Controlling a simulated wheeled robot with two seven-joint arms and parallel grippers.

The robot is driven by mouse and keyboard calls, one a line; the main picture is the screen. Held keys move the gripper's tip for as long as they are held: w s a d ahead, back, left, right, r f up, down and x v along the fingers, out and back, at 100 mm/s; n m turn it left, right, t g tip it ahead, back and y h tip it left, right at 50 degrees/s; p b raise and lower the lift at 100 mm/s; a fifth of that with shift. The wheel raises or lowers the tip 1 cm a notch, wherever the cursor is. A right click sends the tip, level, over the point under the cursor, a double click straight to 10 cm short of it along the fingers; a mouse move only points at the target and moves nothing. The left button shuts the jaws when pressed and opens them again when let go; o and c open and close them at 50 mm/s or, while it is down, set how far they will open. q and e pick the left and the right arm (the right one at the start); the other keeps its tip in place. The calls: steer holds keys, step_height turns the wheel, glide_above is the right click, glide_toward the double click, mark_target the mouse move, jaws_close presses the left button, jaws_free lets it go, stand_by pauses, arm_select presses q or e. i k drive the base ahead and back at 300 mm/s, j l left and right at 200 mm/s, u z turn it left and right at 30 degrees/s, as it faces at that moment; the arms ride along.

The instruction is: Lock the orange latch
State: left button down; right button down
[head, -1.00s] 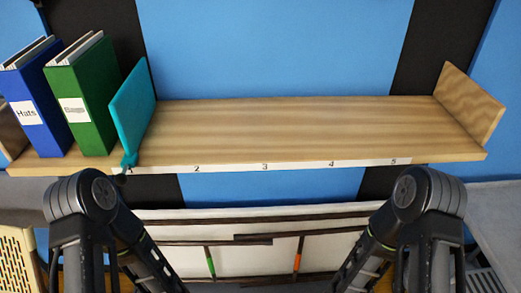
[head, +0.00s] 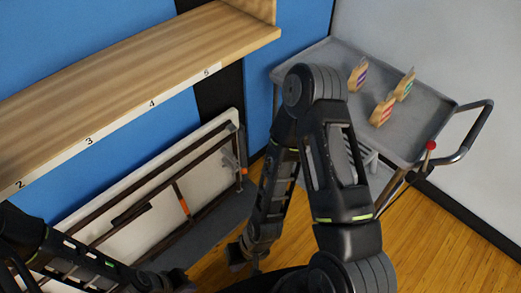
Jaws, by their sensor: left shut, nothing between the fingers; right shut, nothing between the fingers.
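A small orange piece (head: 182,200), which looks like the orange latch, sits on a dark brown bar of the white folded panel (head: 75,209) leaning against the blue wall. I cannot tell its locked state. A smaller orange spot (head: 244,171) shows at the panel's right end. My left gripper (head: 175,282) is low in the view, below the panel, shut and empty. My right gripper (head: 243,258) hangs over the floor to the right of the left one, shut and empty. Both are apart from the orange piece, and their fingertips are small and dark.
A wooden shelf (head: 120,75) with numbers on its edge juts out above the panel. Wooden floor (head: 425,245) is open at lower right.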

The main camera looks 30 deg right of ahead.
mark_target(243, 170)
steer(key=z, duration=0.7)
steer(key=i+l+u, duration=0.1)
steer(key=u, duration=0.35)
steer(key=i+l+u, duration=0.1)
steer(key=u, duration=0.35)
steer(key=l+u, duration=0.1)
steer(key=u, duration=0.3)
steer(key=i+l, duration=0.05)
